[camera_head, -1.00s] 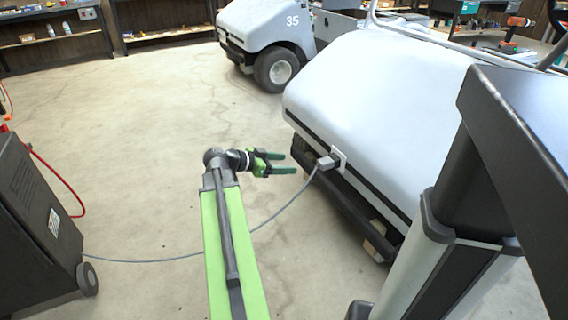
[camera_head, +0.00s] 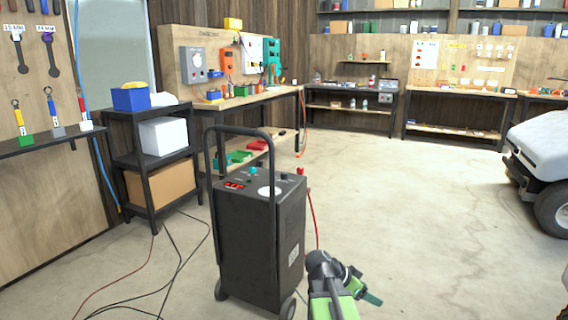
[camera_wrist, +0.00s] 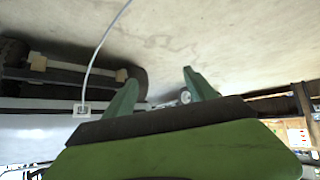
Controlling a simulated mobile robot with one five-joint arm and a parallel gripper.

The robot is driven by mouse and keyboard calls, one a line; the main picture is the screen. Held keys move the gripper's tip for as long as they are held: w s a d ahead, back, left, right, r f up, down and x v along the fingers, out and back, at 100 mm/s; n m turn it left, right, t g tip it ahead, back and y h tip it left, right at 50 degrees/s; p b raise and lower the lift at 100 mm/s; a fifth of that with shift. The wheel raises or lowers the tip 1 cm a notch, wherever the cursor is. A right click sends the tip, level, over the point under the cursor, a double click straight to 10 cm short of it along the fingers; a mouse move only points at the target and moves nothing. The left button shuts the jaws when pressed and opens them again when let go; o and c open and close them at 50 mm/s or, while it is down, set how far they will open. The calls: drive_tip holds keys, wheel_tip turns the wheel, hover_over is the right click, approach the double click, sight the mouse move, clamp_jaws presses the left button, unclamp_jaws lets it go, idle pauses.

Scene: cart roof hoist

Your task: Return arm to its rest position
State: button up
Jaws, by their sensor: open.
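My gripper (camera_head: 366,285) is at the bottom of the head view, on the end of my green arm, just right of the black wheeled charger (camera_head: 245,240). In the wrist view its two green fingers (camera_wrist: 160,90) stand apart with nothing between them. The wrist view looks upside down. It shows the cart's light body with a charging socket (camera_wrist: 82,109) at left, and a grey cable (camera_wrist: 99,50) runs from it across the floor. The fingers are apart from the cable and socket. Most of my arm is out of the head view.
A black shelf cart (camera_head: 150,188) with a blue bin stands left of the charger. A workbench (camera_head: 255,98) is behind it. Cables (camera_head: 175,245) lie on the floor at lower left. Another white cart (camera_head: 545,150) is at the right edge. The middle floor is clear.

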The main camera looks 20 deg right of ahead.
drive_tip(key=w+a+f+n+y, duration=0.1)
drive_tip(key=a+f+n+y, duration=0.15)
drive_tip(key=a+n, duration=0.65)
drive_tip(key=a+f+n+t+y+p, duration=0.1)
drive_tip(key=a+f+n+y, duration=0.2)
drive_tip(key=a, duration=1.1)
drive_tip(key=w+a+f+n+y, duration=0.1)
drive_tip(key=a+n+y, duration=0.4)
drive_tip(key=a, duration=0.7)
wheel_tip(320, 180, up, 38)
drive_tip(key=h+p, duration=0.1)
drive_tip(key=p, duration=3.7)
drive_tip(key=shift+d+r+n, duration=0.25)
drive_tip(key=shift+n, duration=0.05)
drive_tip(key=shift+w, duration=0.1)
